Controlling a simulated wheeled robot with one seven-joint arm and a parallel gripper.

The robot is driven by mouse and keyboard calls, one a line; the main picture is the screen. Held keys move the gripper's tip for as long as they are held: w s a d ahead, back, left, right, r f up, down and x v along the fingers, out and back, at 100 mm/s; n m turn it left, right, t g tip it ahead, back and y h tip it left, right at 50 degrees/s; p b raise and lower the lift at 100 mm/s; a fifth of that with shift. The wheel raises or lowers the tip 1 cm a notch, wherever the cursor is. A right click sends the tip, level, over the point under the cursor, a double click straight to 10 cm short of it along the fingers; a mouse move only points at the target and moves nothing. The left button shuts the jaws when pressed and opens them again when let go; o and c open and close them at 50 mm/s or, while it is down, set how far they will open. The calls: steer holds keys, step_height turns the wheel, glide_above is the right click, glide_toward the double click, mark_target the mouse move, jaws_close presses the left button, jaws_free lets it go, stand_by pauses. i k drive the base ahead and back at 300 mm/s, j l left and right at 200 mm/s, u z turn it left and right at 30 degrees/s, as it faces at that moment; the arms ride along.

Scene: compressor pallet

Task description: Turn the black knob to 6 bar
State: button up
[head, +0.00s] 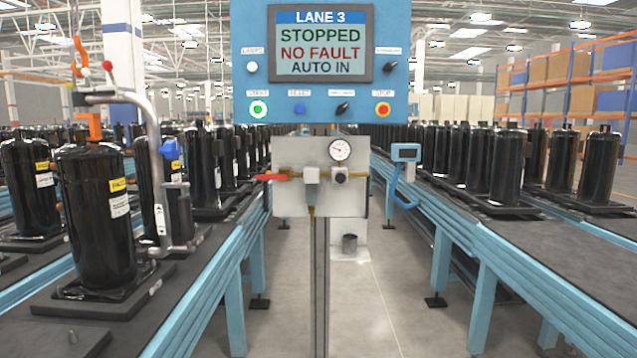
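A small black knob (340,177) sits on the regulator, at the front of a pale panel (291,206) in the middle of the head view. A round white pressure gauge (340,149) is just above the knob. Its needle and scale are too small to read. A brass pipe runs across the panel to a valve with a red handle (270,177) at the left. My gripper is not in view, and nothing touches the knob.
Above is a blue control box (421,18) with a screen (321,43) reading "LANE 3 STOPPED NO FAULT AUTO IN", buttons and black selectors. Roller conveyors with black compressors flank both sides. A blue bracketed device (405,153) stands right of the panel. The central floor is mostly clear.

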mark_target(340, 178)
steer(key=i+l, duration=0.15)
steer(key=i, duration=0.3)
steer(key=i+l, duration=0.15)
steer(key=i, duration=0.35)
steer(key=i+l, duration=0.15)
steer(key=i, duration=0.3)
steer(key=i+l, duration=0.15)
steer(key=i, duration=0.35)
steer(key=i+l, duration=0.15)
steer(key=i, duration=0.3)
steer(key=u, duration=0.05)
